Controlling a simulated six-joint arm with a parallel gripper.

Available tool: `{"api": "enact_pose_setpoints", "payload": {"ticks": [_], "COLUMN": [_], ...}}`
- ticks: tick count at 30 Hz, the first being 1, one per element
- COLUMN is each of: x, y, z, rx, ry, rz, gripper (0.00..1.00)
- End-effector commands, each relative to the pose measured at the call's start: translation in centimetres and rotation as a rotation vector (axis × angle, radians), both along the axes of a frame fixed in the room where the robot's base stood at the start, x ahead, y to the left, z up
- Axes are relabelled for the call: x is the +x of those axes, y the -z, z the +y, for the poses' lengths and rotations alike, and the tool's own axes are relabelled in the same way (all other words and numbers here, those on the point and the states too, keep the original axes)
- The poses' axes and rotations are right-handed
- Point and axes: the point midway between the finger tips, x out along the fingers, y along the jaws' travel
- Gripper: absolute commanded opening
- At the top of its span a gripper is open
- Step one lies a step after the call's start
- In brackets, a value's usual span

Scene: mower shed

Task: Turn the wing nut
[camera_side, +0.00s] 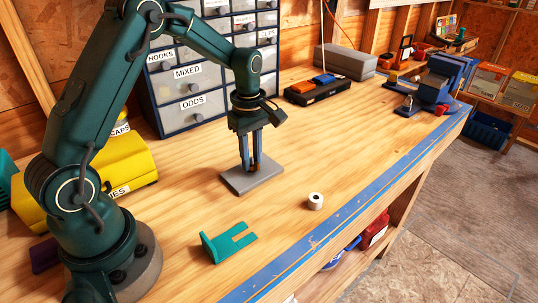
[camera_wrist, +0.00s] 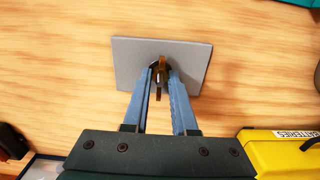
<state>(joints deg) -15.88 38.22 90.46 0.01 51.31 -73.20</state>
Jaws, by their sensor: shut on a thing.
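The wing nut (camera_wrist: 161,66) is brass-coloured and sits at the middle of a flat grey plate (camera_side: 238,183) on the workbench. The plate also shows in the wrist view (camera_wrist: 130,64). My gripper (camera_side: 253,170) points straight down over the plate. In the wrist view its two blue fingers (camera_wrist: 162,75) are on either side of the wing nut and shut on it. One wing shows between the fingertips, pointing toward the gripper body. Whatever is under the nut is mostly hidden by the nut and fingers.
A teal bracket (camera_side: 229,242) and a white roll (camera_side: 315,201) lie on the bench in front. A drawer cabinet (camera_side: 196,90) stands behind. A yellow case (camera_side: 128,160) is at the left, a blue vise (camera_side: 440,80) at the far right. The bench right of the plate is clear.

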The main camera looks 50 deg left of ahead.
Motion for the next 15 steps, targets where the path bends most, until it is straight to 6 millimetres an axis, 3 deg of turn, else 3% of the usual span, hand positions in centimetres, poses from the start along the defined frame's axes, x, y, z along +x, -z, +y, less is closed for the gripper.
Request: {"api": "enact_pose_setpoints", "payload": {"ticks": [2,3,5,15], "x": [0.00,0.00,0.00,0.05], "y": [0.14,0.14,0.12,-0.22], "z": [-0.03,-0.03,-0.03,0.00], "rx": [-0.001,-0.001,-0.001,0.000], "ry": [0.001,0.001,0.001,0.001], "rz": [0.001,0.001,0.001,-0.002], "gripper": [0.00,0.37,0.56,0.56]}}
